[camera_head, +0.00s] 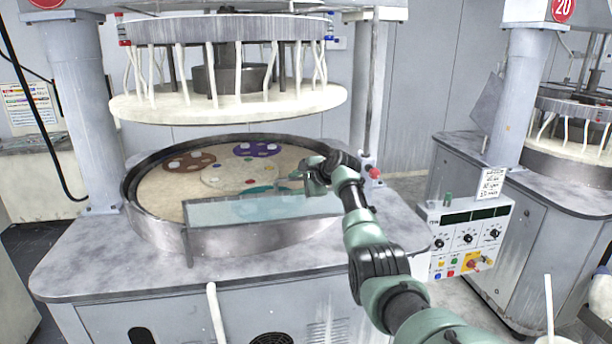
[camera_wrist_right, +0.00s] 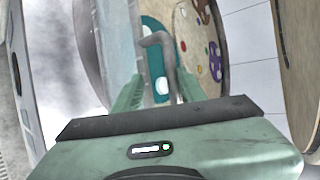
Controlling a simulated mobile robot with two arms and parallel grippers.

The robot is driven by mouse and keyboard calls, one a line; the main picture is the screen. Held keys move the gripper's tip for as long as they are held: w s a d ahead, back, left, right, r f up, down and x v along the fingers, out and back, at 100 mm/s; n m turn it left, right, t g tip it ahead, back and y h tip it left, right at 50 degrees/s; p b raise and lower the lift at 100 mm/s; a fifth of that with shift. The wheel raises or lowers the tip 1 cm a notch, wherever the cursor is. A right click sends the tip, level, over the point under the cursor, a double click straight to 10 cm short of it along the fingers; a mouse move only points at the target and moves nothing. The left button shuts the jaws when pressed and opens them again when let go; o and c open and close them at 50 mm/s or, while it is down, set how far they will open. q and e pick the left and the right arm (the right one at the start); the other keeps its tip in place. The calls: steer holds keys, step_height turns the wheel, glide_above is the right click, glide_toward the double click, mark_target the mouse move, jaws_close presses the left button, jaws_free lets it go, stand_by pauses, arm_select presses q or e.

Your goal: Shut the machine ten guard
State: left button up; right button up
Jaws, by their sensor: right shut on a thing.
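The guard (camera_head: 255,207) is a clear, pale blue-green panel in a thin frame. It stands at the front rim of the round basin (camera_head: 135,205) of the nearer machine. My right gripper (camera_head: 311,184) is at the guard's upper right end. In the right wrist view, my right gripper's green fingers (camera_wrist_right: 160,88) are on either side of a grey bent handle (camera_wrist_right: 163,48), and the gripper is shut on it. The clear panel (camera_wrist_right: 118,42) runs beside the fingers there. The exact contact is partly hidden. My left gripper is not in view.
Inside the basin lie several coloured round carriers (camera_head: 187,162) on a beige platen. A raised upper platen (camera_head: 230,103) with white hoses hangs above. A control box (camera_head: 468,238) stands at the right front. A second machine, marked 20 (camera_head: 563,9), is further right.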

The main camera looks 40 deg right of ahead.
steer(key=b+v, duration=0.2)
steer(key=v, duration=0.5)
steer(key=shift+s+a+r, duration=0.1)
steer(key=shift+s+a, duration=0.05)
steer(key=shift+s, duration=0.05)
